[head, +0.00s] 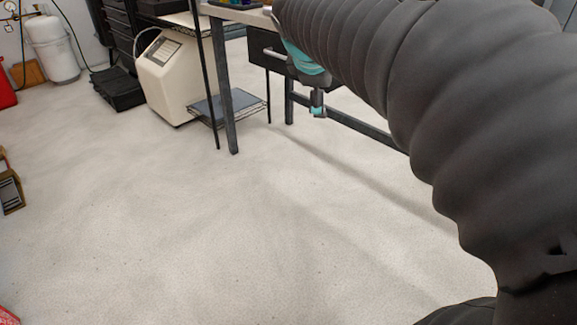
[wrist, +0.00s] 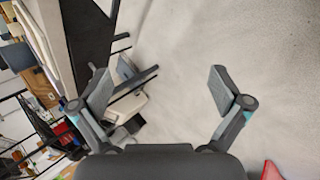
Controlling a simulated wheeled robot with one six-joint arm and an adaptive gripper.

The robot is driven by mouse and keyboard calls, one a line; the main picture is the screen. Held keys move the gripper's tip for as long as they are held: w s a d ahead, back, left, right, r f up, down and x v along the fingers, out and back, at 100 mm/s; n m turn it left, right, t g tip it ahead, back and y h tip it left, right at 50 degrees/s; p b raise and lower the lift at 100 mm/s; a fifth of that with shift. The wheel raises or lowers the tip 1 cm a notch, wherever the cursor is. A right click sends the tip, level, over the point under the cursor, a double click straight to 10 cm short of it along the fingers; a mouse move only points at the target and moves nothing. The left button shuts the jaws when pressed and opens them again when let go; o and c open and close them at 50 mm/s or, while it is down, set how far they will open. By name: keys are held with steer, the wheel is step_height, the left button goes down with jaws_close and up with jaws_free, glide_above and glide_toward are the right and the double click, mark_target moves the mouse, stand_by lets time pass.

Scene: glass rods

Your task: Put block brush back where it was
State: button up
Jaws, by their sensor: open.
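My gripper (wrist: 160,88) is open in the wrist view, with its two fingers wide apart and nothing between them. Beyond them is bare floor, with the table and equipment to the left. In the head view, my gripper (head: 317,103) shows small near the table's edge, beyond my dark ribbed arm, which covers the upper right. I cannot make out a block brush in either view.
A table with dark legs (head: 222,85) stands at the top of the head view, its top mostly cut off. A beige machine (head: 165,75) and a low wire shelf (head: 228,105) stand beside it. A white tank (head: 52,50) is at the far left.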

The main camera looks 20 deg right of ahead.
steer(key=s+a+f+m+y, duration=0.2)
steer(key=s+a+f+m, duration=0.3)
steer(key=s, duration=0.4)
steer(key=s+a+f+m+y, duration=0.3)
steer(key=s+a+f+m, duration=0.2)
steer(key=s+a+f, duration=0.3)
step_height(320, 180, down, 2)
steer(key=shift+s+a+f+m, duration=0.1)
steer(key=shift+s+a+m, duration=0.25)
steer(key=shift+s, duration=0.3)
